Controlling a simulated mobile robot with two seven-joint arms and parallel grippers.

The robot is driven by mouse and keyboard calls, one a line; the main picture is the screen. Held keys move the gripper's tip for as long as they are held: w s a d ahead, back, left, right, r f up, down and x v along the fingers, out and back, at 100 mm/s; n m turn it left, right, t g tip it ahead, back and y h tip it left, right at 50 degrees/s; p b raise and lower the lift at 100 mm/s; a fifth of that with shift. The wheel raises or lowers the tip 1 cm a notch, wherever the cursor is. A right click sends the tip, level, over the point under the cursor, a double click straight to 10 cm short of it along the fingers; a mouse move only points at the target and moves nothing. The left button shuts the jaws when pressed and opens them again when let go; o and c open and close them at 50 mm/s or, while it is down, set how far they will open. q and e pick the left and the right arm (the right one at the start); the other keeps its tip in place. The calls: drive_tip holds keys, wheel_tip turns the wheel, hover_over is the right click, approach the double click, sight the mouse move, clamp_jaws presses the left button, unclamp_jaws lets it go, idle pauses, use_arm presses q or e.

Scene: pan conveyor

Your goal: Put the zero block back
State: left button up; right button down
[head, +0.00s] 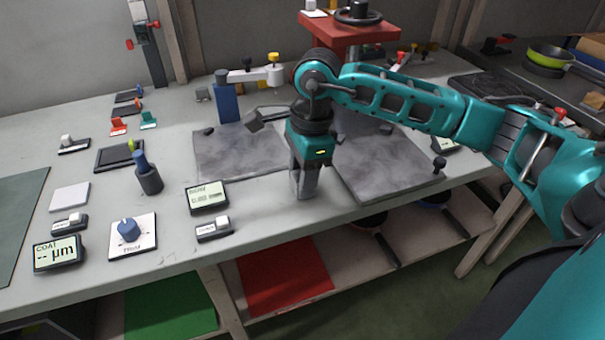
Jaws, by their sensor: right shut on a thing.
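My right gripper (304,186) points down at the front edge of the worktable, in the gap between two grey slabs. It is shut on a small grey block (307,180), mostly hidden by the fingers; I cannot read any mark on it, but it may be the zero block. A flat white square plate (70,197) lies bare at the left of the table. My left gripper is not in view.
A left slab (235,160) and a right slab (395,175) flank the gripper.

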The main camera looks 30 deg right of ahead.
drive_tip(key=c, duration=0.6)
unclamp_jaws()
drive_tip(key=shift+f, duration=0.1)
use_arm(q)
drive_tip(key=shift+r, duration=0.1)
use_arm(e)
drive_tip(key=shift+r, duration=0.4)
use_arm(q)
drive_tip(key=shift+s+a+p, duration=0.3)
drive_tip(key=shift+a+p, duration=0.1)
drive_tip(key=shift+p, duration=0.45)
use_arm(e)
wheel_tip(320, 180, up, 12)
drive_tip(key=d, duration=0.1)
drive_tip(key=shift+s+d+f, duration=0.2)
drive_tip(key=shift+f, duration=0.05)
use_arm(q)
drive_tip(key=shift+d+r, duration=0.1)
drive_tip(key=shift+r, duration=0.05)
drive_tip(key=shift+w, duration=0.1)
